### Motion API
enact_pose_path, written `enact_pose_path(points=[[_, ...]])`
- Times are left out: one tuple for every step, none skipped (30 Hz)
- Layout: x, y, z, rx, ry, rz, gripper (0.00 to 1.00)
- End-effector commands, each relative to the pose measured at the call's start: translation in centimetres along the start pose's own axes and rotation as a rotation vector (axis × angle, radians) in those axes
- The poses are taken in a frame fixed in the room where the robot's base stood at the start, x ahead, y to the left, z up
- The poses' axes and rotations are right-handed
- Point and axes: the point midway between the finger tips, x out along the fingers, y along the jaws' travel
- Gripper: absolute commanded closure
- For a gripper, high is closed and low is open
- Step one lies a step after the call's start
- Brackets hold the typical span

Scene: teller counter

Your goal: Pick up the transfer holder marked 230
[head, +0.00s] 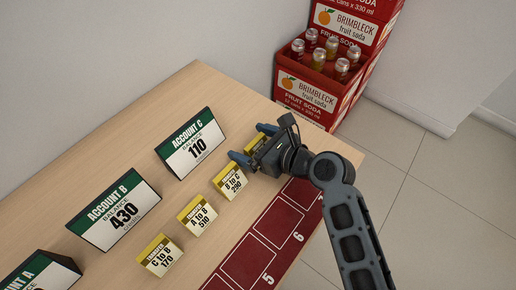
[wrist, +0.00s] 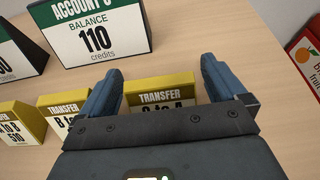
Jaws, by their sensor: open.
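No holder number reading 230 is legible in either view. In the wrist view a yellow-topped transfer holder (wrist: 163,87) stands between the fingers of my gripper (wrist: 160,75). Its heading reads TRANSFER with a line ending in "to A"; its number is hidden behind the gripper body. My gripper (head: 254,143) is open, fingers either side of this holder, at the far right end of the holder row in the head view. The other holders in the row are B to C 290 (head: 231,181), A to B 510 (head: 198,216) and C to B 170 (head: 160,256).
Green-headed account signs stand behind the row: Account C 110 (head: 191,144), Account B 430 (head: 115,210) and Account A (head: 42,274). A dark red numbered strip (head: 280,224) lies in front. A red soda crate (head: 309,96) stands beyond the counter's far edge.

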Motion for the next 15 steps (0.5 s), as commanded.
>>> enact_pose_path(points=[[0.04,-0.02,0.02,0.000,0.000,0.000,0.02],[0.04,-0.03,0.02,0.000,0.000,-0.001,0.02],[0.02,-0.03,0.02,0.000,0.000,-0.001,0.02],[0.02,-0.03,0.02,0.000,0.000,-0.001,0.02],[0.01,-0.03,0.02,0.000,0.000,-0.001,0.02],[0.01,-0.03,0.02,0.000,0.000,-0.001,0.04],[0.01,-0.03,0.02,0.000,0.000,-0.001,0.07],[0.01,-0.03,0.02,0.000,0.000,-0.001,0.10],[0.00,-0.03,0.02,0.000,0.000,-0.001,0.14],[0.00,-0.03,0.02,0.000,0.000,-0.001,0.17],[0.00,-0.03,0.02,0.000,0.000,-0.001,0.19],[0.00,-0.03,0.01,0.000,0.000,-0.001,0.23],[0.00,-0.03,0.02,0.000,0.000,-0.001,0.26],[0.00,-0.03,0.01,0.000,0.000,-0.001,0.29],[-0.01,-0.03,0.01,0.000,0.000,-0.001,0.33]])
